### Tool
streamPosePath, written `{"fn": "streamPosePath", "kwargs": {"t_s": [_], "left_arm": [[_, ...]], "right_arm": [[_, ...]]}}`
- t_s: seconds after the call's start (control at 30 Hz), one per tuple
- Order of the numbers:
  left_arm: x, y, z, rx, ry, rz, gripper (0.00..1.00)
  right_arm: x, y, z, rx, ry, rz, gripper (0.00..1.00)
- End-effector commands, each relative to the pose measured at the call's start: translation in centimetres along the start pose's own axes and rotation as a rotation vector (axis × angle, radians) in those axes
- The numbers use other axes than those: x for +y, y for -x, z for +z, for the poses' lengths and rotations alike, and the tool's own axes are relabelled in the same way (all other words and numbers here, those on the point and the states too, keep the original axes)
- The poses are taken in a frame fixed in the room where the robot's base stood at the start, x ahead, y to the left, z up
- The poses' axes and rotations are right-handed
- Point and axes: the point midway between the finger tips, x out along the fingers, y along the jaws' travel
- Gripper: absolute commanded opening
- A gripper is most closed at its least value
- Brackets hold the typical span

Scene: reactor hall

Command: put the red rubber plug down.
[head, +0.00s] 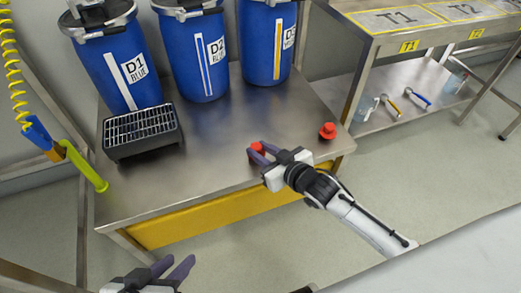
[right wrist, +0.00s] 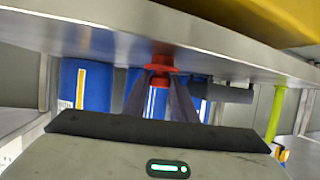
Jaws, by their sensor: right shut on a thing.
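A red rubber plug (head: 257,148) is between the fingers of my right gripper (head: 258,154), over the front part of the steel table (head: 225,135). In the right wrist view, which shows the scene upside down, the plug (right wrist: 159,66) sits at the fingertips, close to the table top. I cannot tell whether it touches the surface. A second red plug-like piece (head: 327,131) stands on the table to the right, near the right edge. My left gripper (head: 182,259) is open and empty, low in front of the table.
Blue drums (head: 125,75) stand along the back of the table. A black tray with a metal grate (head: 142,131) is at the left. A green-ended tool on a yellow coiled hose (head: 83,166) hangs left. A shelf unit (head: 395,45) stands right. The table's middle is clear.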

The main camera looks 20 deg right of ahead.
Motion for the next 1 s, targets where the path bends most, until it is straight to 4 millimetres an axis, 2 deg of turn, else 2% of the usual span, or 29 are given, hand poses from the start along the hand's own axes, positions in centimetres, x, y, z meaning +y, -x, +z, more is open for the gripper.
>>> {"fn": "streamPosePath", "kwargs": {"t_s": [0.03,0.1,0.13,0.5,0.6,0.7,1.0], "left_arm": [[0.0,0.0,0.0,0.002,0.0,0.001,0.31],[0.0,0.0,0.0,0.002,0.001,0.001,0.31],[0.0,0.0,0.0,0.002,0.001,0.001,0.31],[0.0,0.3,-0.3,0.002,-0.001,-0.002,0.31],[-0.1,0.7,-0.8,0.012,-0.001,-0.013,0.31],[-0.5,0.9,0.2,0.007,0.02,-0.032,0.31],[-1.3,2.4,-0.4,0.082,0.057,-0.076,0.31]], "right_arm": [[0.0,0.0,0.0,0.0,0.0,0.0,0.3],[0.0,0.0,0.0,0.0,0.0,0.0,0.42],[0.0,0.0,0.0,0.0,0.0,0.0,0.44],[0.0,0.4,-0.4,-0.001,0.0,0.0,0.44],[0.0,1.9,-0.4,-0.003,-0.001,-0.001,0.44],[0.0,4.0,-0.5,-0.004,-0.001,0.0,0.44],[0.0,10.1,-0.4,-0.004,0.0,0.0,0.44]]}}
